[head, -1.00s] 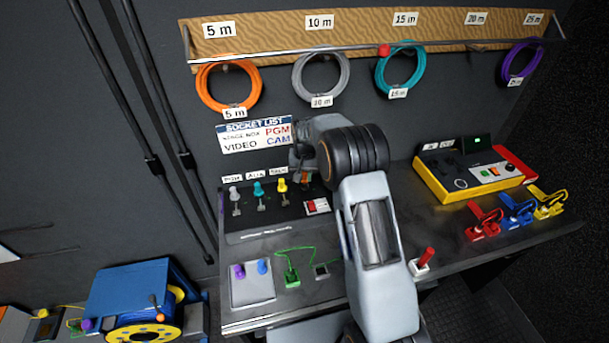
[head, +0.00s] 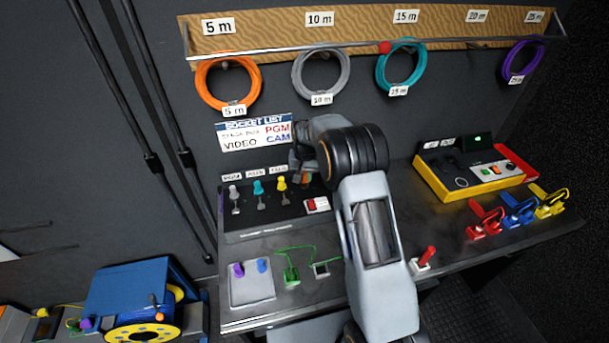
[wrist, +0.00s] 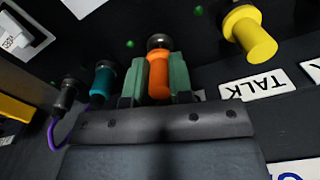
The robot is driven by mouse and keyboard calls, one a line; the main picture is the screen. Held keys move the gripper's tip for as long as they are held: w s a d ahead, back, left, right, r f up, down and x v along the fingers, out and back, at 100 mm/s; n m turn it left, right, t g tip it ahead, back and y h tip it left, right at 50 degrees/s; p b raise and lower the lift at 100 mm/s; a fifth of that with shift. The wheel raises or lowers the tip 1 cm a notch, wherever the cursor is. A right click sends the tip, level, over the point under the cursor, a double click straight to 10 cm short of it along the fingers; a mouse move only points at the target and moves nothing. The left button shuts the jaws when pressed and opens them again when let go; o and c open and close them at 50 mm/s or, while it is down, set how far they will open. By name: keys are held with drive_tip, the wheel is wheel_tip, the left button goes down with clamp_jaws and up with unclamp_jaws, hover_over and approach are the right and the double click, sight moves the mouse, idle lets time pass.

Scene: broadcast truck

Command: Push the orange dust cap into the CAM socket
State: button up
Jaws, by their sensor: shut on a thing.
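My gripper (wrist: 159,86) is shut on the orange dust cap (wrist: 159,72), which sits between its two green fingers in the wrist view. The cap's far end is at a dark round socket (wrist: 160,42) on the black panel. I cannot tell how deep it sits or whether it touches. In the head view my wrist and arm hide most of the gripper, and only a small orange patch of the cap (head: 305,178) shows. The socket list sign (head: 255,132) on the wall reads CAM in its lower line; no CAM label is readable at the socket.
A yellow plug (wrist: 252,36) above a TALK label (wrist: 256,86) is to the right in the wrist view. A teal plug (wrist: 103,78) and a dark plug (wrist: 67,94) are to the left. A red switch (head: 317,204) is on the panel. A yellow box (head: 468,178) stands right.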

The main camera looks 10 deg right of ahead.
drive_tip(key=shift+f+b, duration=0.45)
drive_tip(key=shift+f, duration=0.25)
drive_tip(key=o, duration=0.8)
drive_tip(key=shift+r, duration=0.1)
wheel_tip(320, 180, up, 14)
drive_tip(key=shift+f+b, duration=0.1)
drive_tip(key=shift+b, duration=0.3)
